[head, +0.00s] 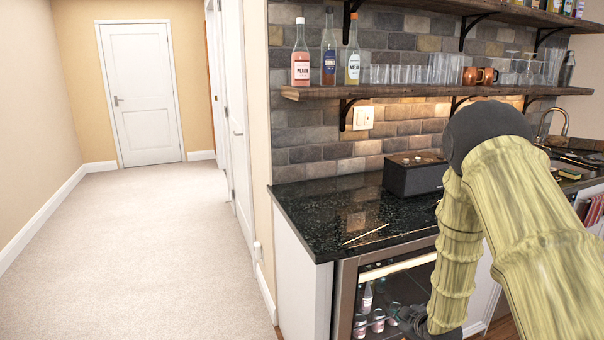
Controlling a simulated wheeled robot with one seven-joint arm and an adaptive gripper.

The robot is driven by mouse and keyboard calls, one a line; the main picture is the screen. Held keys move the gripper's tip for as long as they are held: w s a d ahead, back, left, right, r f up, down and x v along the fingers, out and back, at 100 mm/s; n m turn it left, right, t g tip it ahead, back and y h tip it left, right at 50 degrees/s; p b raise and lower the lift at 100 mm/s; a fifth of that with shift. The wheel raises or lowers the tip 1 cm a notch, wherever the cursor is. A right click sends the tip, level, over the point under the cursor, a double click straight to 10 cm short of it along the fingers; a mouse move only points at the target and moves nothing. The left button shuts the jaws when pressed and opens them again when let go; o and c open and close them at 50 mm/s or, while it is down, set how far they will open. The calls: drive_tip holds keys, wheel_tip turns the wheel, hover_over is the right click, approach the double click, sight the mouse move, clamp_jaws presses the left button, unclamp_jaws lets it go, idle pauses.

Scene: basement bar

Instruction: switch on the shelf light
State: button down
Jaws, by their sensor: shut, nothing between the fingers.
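A white switch plate (363,118) is on the brick wall just under the lower wooden shelf (400,91). A warm glow (415,111) lies on the bricks beneath that shelf, to the right of the plate. The position of the switch's rockers is too small to tell. My gripper (405,318) is dark and low at the bottom edge, in front of the glass-fronted cooler and well below the plate. It is shut and empty, partly hidden by my arm and cut off by the picture's edge.
The black counter (320,215) holds a dark box (415,173) and thin sticks (366,234). Bottles (300,55) and glasses stand on the lower shelf. The cooler (375,300) is under the counter. The carpet (130,250) at left is clear.

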drive_tip(key=s+a+f+m+g+h, duration=0.1)
drive_tip(key=s+a+f+m+g, duration=0.15)
drive_tip(key=s+f, duration=0.65)
drive_tip(key=s+a+f+m+g, duration=0.1)
drive_tip(key=s+f+m+g, duration=0.25)
drive_tip(key=s, duration=1.05)
drive_tip(key=s+a+f+m+g+h, duration=0.15)
drive_tip(key=s+f, duration=0.45)
drive_tip(key=s, duration=0.6)
drive_tip(key=s+a+f+m+g, duration=0.1)
drive_tip(key=s+m+g, duration=0.2)
drive_tip(key=s, duration=1)
drive_tip(key=shift+s, duration=0.25)
